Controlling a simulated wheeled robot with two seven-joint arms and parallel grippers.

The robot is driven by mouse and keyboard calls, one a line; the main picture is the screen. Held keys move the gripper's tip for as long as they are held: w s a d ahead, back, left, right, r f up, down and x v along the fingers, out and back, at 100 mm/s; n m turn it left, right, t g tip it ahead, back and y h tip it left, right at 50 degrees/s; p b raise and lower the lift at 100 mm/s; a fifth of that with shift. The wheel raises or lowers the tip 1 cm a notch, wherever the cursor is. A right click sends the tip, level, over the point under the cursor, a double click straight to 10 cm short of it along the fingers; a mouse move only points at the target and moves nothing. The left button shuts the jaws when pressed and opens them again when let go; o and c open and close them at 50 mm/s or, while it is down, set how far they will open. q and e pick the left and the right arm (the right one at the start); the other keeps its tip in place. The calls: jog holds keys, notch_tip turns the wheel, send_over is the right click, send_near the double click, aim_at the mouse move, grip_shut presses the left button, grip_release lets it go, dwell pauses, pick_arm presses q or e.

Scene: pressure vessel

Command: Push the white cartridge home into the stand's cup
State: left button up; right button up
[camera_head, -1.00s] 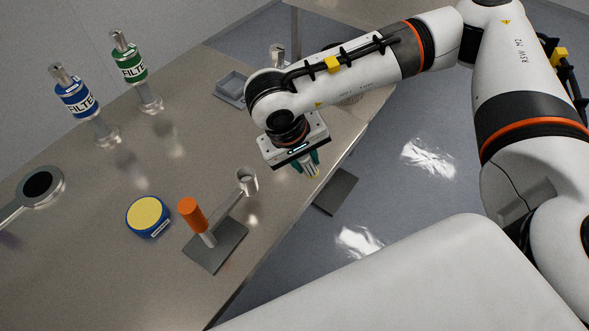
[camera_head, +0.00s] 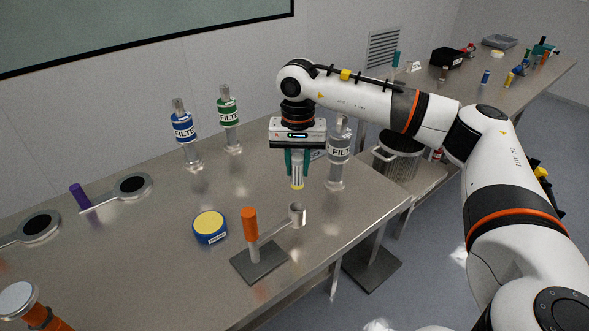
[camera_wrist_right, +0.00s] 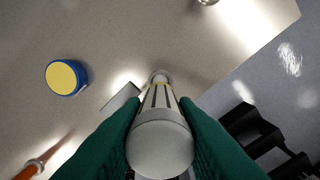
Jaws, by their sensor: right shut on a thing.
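My right gripper (camera_head: 297,168) points down with its green fingers shut on the white cartridge (camera_head: 297,178). The cartridge hangs upright and has a yellow band near its lower end. In the right wrist view the cartridge (camera_wrist_right: 160,145) shows end-on between the fingers (camera_wrist_right: 160,122). The stand has a dark flat base (camera_head: 259,264), an orange-topped post (camera_head: 250,224) and an arm leading to a small metal cup (camera_head: 297,215). In the head view the cartridge's lower end shows just above the cup's rim, with a gap in the picture. My left gripper is not in view.
A blue can with a yellow top (camera_head: 210,226) stands left of the stand. Blue-labelled (camera_head: 184,130), green-labelled (camera_head: 228,115) and white-labelled (camera_head: 338,150) filters stand behind. The table's edge runs close to the right of the stand.

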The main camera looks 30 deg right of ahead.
aim_at(297, 184)
jog(key=shift+f, duration=0.1)
jog(key=shift+s+f+b, duration=0.1)
jog(key=shift+f+b, duration=0.35)
jog(key=shift+b, duration=0.1)
notch_tip(297, 184, down, 3)
jog(key=shift+f+b, duration=0.2)
jog(key=shift+b, duration=1.05)
jog(key=shift+f+b, duration=0.45)
jog(key=shift+f, duration=0.2)
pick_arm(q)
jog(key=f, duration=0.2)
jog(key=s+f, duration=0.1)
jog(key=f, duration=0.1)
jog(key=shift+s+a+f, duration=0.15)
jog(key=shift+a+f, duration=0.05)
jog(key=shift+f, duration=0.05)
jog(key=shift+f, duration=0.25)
